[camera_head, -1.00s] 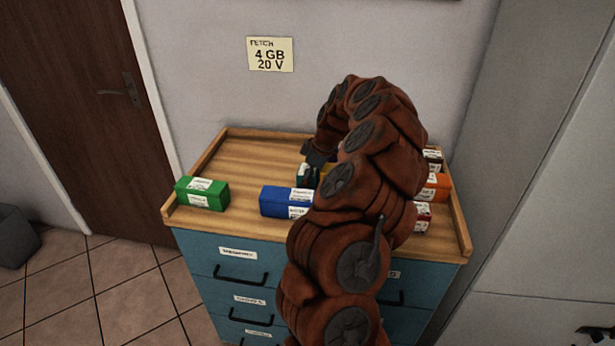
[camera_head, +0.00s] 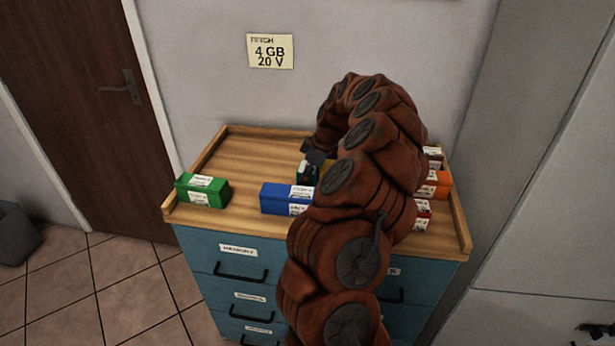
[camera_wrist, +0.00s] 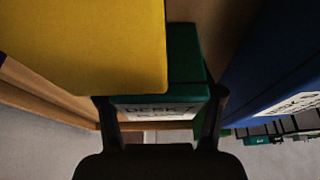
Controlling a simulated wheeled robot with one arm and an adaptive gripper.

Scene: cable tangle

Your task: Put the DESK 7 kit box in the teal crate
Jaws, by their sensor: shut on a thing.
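The DESK 7 kit box (camera_wrist: 158,112) is dark green with a white label, and "DESK 7" can be read on it in the wrist view. My gripper (camera_wrist: 161,108) is shut on it, with one finger on each side. In the head view a small dark part of the box (camera_head: 308,173) shows beside my gripper (camera_head: 316,156), low at the top of the cabinet; whether it touches the wood is unclear. My arm hides the rest. I see no teal crate in either view.
A yellow box (camera_wrist: 85,45) and a blue box (camera_wrist: 285,65) stand close on either side; the blue one (camera_head: 288,198) also shows in the head view. A green box (camera_head: 202,190) is at left, an orange one (camera_head: 437,184) at right. The wooden top (camera_head: 250,160) is clear at back left.

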